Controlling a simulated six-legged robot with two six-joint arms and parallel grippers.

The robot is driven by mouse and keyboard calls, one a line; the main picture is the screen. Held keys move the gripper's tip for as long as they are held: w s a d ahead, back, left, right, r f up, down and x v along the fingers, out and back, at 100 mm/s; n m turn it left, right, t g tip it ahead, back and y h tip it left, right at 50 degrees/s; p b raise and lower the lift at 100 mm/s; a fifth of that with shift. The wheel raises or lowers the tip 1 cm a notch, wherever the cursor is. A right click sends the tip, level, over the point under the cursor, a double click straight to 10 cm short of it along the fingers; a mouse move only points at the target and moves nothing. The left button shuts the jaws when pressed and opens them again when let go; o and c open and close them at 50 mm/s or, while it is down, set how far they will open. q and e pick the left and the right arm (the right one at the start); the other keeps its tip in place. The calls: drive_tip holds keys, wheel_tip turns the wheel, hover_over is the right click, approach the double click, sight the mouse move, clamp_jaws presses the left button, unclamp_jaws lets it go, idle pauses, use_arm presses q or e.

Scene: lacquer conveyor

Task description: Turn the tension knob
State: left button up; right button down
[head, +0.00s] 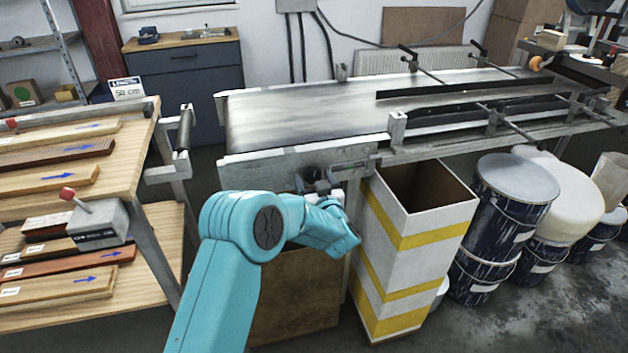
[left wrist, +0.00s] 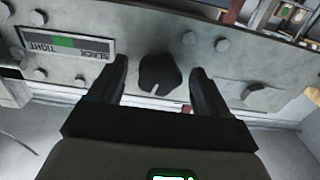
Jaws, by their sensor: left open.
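The tension knob (left wrist: 160,75) is a black, lobed knob with a pale mark, set on the grey metal end plate (left wrist: 70,65) of the conveyor. In the left wrist view my left gripper (left wrist: 157,68) is open, with one dark finger on each side of the knob. Gaps show between the fingers and the knob; I see no contact. A gauge label (left wrist: 65,43) reading SLACK and TIGHT, with a green band, appears upside down beside it. In the head view my left gripper (head: 320,185) is at the conveyor's near side, partly hidden by its wrist. My right gripper is not in view.
The conveyor belt (head: 300,112) runs above the gripper. A tall white carton with yellow bands (head: 415,250) stands just right of my left arm. Dark drums (head: 515,190) stand further right. A wooden rack with planks (head: 75,175) is at the left.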

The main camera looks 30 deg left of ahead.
use_arm(q)
drive_tip(key=c, duration=1)
drive_tip(key=shift+f+n+b, duration=0.15)
drive_tip(key=shift+n+b, duration=0.45)
drive_tip(key=shift+b, duration=0.25)
drive_tip(key=n+b, duration=1.1)
drive_tip(key=b, duration=0.2)
drive_tip(key=shift+w+d, duration=0.1)
drive_tip(key=shift+n+b, duration=0.9)
drive_tip(key=shift+n, duration=0.1)
drive_tip(key=shift+r+n+b, duration=0.25)
drive_tip(key=shift+n+b, duration=0.9)
drive_tip(key=shift+n, duration=0.15)
drive_tip(key=o, duration=1)
